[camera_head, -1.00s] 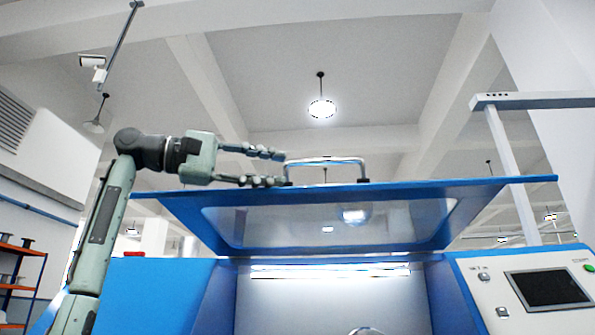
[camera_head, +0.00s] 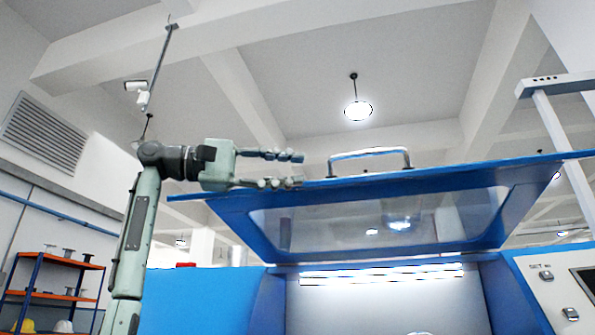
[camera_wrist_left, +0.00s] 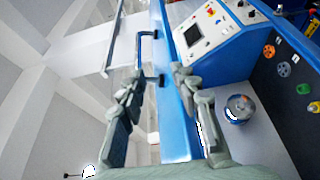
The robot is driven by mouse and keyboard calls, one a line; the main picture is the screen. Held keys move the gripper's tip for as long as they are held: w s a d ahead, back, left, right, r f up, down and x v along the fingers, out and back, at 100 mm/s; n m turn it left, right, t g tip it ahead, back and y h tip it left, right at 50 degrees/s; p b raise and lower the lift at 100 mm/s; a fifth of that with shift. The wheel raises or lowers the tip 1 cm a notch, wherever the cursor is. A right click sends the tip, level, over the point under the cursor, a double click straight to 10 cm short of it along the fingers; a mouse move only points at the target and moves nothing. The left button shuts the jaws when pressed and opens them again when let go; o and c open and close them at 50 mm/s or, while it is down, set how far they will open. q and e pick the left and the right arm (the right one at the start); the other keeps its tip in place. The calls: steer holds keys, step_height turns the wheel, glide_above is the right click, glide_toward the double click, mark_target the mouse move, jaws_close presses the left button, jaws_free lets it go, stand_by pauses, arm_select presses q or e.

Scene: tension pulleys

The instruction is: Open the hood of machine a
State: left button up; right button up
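The hood (camera_head: 480,185) of the machine is a blue-framed panel with a clear window, and it stands raised over a lit work chamber. Its metal bar handle (camera_head: 370,152) is on the upper edge. My left gripper (camera_head: 301,169) is open and empty, left of the handle with a small gap, its lower finger just above the hood's edge. In the left wrist view, the open left gripper (camera_wrist_left: 155,85) has the blue hood (camera_wrist_left: 172,105) showing between its fingers and the handle (camera_wrist_left: 141,52) beyond them. My right gripper is out of view.
A control panel (camera_head: 555,290) with a screen is on the machine's right. A grey post with a top bar (camera_head: 553,86) rises behind it. An orange-and-blue shelf (camera_head: 50,298) stands far left.

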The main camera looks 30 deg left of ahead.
arm_select(q)
steer(key=r+v, duration=0.1)
steer(key=v, duration=0.5)
steer(key=shift+a+r, duration=0.2)
steer(key=shift+c, duration=0.4)
